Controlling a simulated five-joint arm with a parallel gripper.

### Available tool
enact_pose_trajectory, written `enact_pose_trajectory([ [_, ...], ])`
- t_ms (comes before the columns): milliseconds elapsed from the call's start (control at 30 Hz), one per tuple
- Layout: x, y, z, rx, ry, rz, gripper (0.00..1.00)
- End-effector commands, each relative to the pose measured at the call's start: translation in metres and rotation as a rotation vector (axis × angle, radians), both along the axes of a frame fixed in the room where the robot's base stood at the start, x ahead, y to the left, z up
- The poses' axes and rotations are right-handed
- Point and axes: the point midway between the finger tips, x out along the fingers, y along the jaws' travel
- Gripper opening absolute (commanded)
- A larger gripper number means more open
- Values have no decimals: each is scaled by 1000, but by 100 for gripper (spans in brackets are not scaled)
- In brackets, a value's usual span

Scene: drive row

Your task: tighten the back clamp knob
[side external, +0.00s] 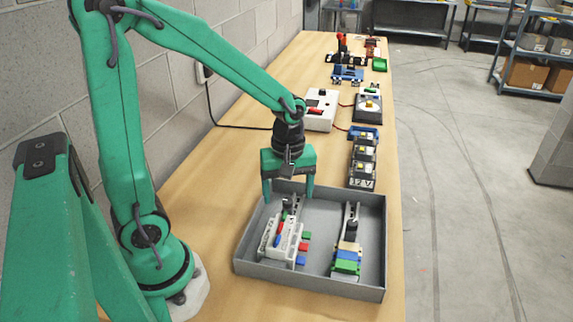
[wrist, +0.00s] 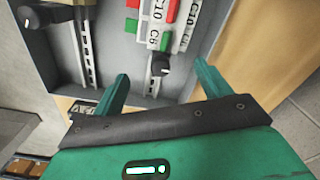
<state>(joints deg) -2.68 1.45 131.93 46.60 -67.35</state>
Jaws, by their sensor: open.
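A grey tray (side external: 375,215) on the bench holds two rail assemblies. The left rail carries white modules (side external: 278,240) with red, blue and green parts. A black clamp knob (side external: 286,204) stands at its back end; in the wrist view this knob (wrist: 160,66) sits on the rail just past the modules. My gripper (side external: 288,193) is above the tray's back edge, near that knob. In the wrist view my gripper (wrist: 160,82) is open and empty, its fingers on either side of the knob in the picture and apart from it.
The right rail (side external: 352,212) carries a black knob (side external: 352,229) and tan, blue and green blocks (side external: 346,259). Behind the tray stand dark modules (side external: 362,173) and a white box (side external: 321,110) with a black cable. Bare bench lies left of the tray.

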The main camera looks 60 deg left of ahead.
Motion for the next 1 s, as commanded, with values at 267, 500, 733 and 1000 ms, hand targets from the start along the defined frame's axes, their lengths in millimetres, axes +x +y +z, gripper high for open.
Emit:
enact_pose_trajectory([
  [267, -1, 0, -10, -1, 1, 0, 76],
  [500, -1, 0, -14, 0, 1, 0, 76],
  [733, 0, 0, -13, 0, 1, 0, 65],
  [1000, 0, 0, -13, 0, 1, 0, 12],
])
